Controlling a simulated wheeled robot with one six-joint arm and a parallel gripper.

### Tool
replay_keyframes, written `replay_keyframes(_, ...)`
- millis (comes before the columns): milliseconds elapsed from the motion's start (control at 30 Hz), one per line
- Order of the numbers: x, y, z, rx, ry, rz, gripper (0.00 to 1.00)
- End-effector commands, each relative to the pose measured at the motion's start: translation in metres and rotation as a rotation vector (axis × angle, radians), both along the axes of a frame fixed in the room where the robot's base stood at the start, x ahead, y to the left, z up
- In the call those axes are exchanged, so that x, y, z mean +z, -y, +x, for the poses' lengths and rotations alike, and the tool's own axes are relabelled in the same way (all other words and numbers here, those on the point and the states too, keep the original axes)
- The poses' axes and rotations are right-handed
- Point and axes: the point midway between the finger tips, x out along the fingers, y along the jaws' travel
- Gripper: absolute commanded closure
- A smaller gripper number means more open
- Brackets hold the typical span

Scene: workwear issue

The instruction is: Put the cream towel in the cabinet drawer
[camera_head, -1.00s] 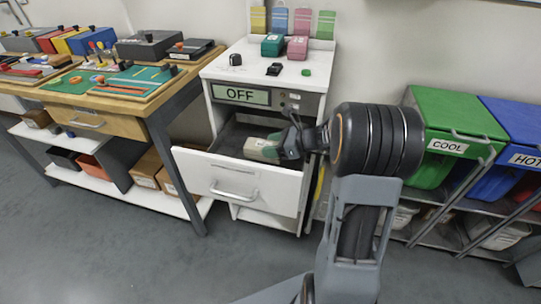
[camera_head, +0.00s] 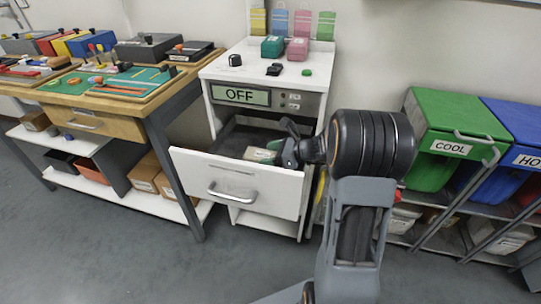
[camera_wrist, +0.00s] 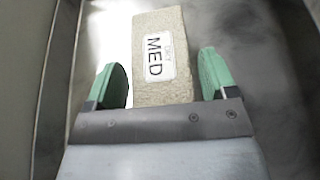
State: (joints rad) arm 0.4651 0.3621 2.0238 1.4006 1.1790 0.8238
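The cream towel (camera_wrist: 165,85) is a folded block with a white label reading "MED". It lies inside the open cabinet drawer (camera_head: 236,180), and it also shows in the head view (camera_head: 259,154). My gripper (camera_wrist: 165,82) is over the drawer with its green fingertips spread apart. In the wrist view a gap shows between the towel and each finger, so my gripper is open. In the head view my gripper (camera_head: 278,150) partly hides the towel. The white cabinet (camera_head: 310,108) has a panel reading "OFF".
Small boxes (camera_head: 272,47) and knobs stand on the cabinet top. A workbench (camera_head: 110,97) with tool trays is at left. A green bin (camera_head: 450,112) marked "COOL" and a blue bin (camera_head: 520,125) stand on a rack at right. The floor (camera_head: 120,260) in front is clear.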

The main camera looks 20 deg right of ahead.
Motion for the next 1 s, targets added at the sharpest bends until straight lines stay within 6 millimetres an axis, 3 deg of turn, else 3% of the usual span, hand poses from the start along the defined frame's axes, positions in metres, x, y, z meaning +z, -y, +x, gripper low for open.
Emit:
replay_keyframes(367,0.005,0.003,-0.002,-0.002,0.001,0.000,0.17)
replay_keyframes(1000,0.045,0.081,-0.058,-0.001,0.001,-0.001,0.17)
